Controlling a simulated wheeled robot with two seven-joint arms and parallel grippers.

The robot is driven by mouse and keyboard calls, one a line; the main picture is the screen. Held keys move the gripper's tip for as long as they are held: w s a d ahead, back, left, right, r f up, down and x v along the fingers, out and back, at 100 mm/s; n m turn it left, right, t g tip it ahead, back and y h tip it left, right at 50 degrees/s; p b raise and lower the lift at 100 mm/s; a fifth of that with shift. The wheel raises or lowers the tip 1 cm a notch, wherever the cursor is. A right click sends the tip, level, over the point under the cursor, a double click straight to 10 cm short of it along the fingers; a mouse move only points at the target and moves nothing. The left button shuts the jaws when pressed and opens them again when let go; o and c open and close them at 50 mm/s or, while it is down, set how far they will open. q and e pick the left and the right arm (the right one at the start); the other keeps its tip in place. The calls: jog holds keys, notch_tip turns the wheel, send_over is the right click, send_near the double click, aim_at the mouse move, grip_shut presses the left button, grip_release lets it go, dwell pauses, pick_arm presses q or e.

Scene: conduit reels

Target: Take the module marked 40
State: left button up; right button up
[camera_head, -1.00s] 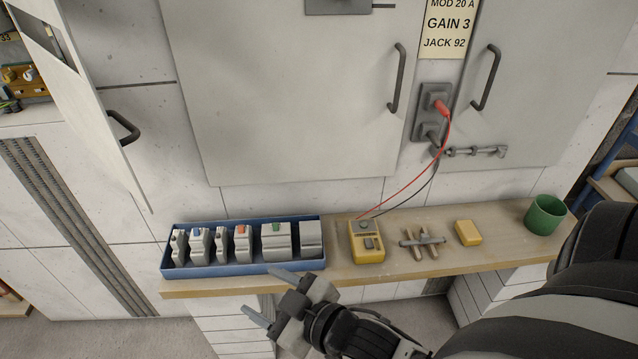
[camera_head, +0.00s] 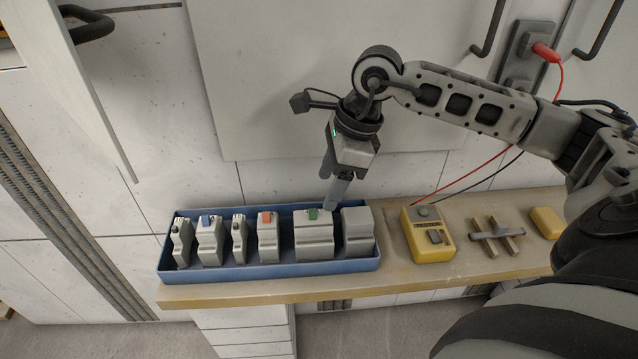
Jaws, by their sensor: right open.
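A blue tray (camera_head: 270,271) on the wooden shelf holds several grey modules in a row. From the left come a narrow module (camera_head: 181,243), one with a blue top (camera_head: 209,242), another narrow one (camera_head: 239,240), one with an orange top (camera_head: 267,240), a wide one with a green top (camera_head: 314,238) and a plain grey block (camera_head: 357,233). No number can be read on any of them. My right gripper (camera_head: 334,195) points down, open and empty, just above the green-topped module and the plain block. My left gripper is not in view.
A yellow meter (camera_head: 428,236) with red and black leads stands right of the tray. A wood-and-metal piece (camera_head: 497,237) and a yellow block (camera_head: 546,222) lie further right on the wooden shelf (camera_head: 400,276). Cabinet doors rise behind.

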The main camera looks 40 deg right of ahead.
aim_at(315, 214)
jog(key=shift+f, duration=0.5)
jog(key=shift+b+x, duration=0.75)
jog(key=shift+x, duration=0.1)
jog(key=b+x, duration=0.3)
jog(key=x, duration=0.1)
jog(key=shift+f, duration=0.15)
jog(key=shift+w+a+f+b, duration=0.1)
jog(key=shift+a+f+b, duration=0.15)
jog(key=shift+f+b, duration=0.25)
jog(key=shift+w+a+f, duration=0.1)
jog(key=shift+f, duration=0.25)
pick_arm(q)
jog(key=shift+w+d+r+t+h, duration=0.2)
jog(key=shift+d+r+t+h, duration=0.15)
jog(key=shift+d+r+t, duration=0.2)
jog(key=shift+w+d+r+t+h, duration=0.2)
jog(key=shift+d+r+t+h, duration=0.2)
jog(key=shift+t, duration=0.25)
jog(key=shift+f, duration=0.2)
pick_arm(e)
jog(key=c, duration=1.1)
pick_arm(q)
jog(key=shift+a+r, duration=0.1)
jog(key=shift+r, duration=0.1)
pick_arm(e)
jog(key=shift+r, duration=0.4)
